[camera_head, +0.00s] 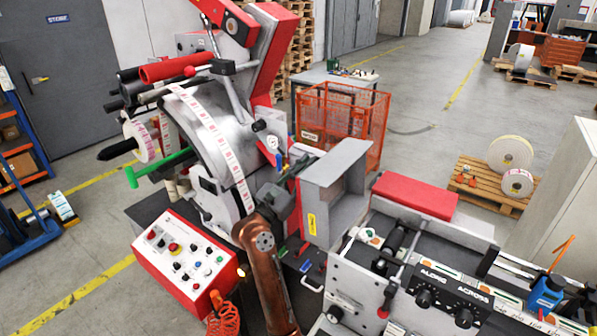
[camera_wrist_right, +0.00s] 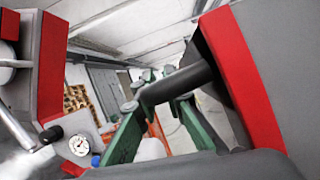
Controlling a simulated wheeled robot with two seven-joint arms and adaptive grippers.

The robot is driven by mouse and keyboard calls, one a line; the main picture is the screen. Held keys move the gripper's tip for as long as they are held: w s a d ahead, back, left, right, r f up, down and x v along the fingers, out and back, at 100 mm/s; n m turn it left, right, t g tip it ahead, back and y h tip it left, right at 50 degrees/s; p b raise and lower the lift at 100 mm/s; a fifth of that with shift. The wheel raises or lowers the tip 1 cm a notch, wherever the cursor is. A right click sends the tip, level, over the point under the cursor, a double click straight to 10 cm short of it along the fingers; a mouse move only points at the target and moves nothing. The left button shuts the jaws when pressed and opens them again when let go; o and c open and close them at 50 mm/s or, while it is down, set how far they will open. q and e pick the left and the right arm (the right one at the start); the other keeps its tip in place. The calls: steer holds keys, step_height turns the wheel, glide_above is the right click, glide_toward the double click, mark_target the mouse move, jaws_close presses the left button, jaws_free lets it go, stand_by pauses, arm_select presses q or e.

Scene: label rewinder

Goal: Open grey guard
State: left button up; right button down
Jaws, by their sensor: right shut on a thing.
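The grey guard (camera_head: 347,172) is a box-like grey housing in the middle of the head view, with a yellow label on its lower left side. My right gripper (camera_head: 296,172) is at its left side, its arm coming up from below. In the right wrist view my green fingers (camera_wrist_right: 163,99) are shut on a black bar (camera_wrist_right: 187,84). That bar runs toward a grey panel with a red edge on the right. The fingertips' contact with the bar is partly hidden in the head view. My left gripper is not in view.
A red control box (camera_head: 190,262) with buttons stands at the lower left. A pressure gauge (camera_wrist_right: 80,145) is close on the left in the wrist view. The label machine bed (camera_head: 420,255) lies right of the guard. An orange mesh crate (camera_head: 345,112) stands behind it.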

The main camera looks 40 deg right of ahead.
mark_target(315, 165)
steer(key=s+r+m, duration=0.1)
steer(key=s+m+g, duration=0.1)
steer(key=s+d+r+m+g+b, duration=0.1)
steer(key=s, duration=0.1)
steer(key=shift+d+r+m, duration=0.1)
steer(key=shift+r+m, duration=0.2)
steer(key=shift+r, duration=0.05)
steer(key=c, duration=2.3)
jaws_free()
steer(key=shift+s, duration=0.1)
steer(key=v, duration=1.2)
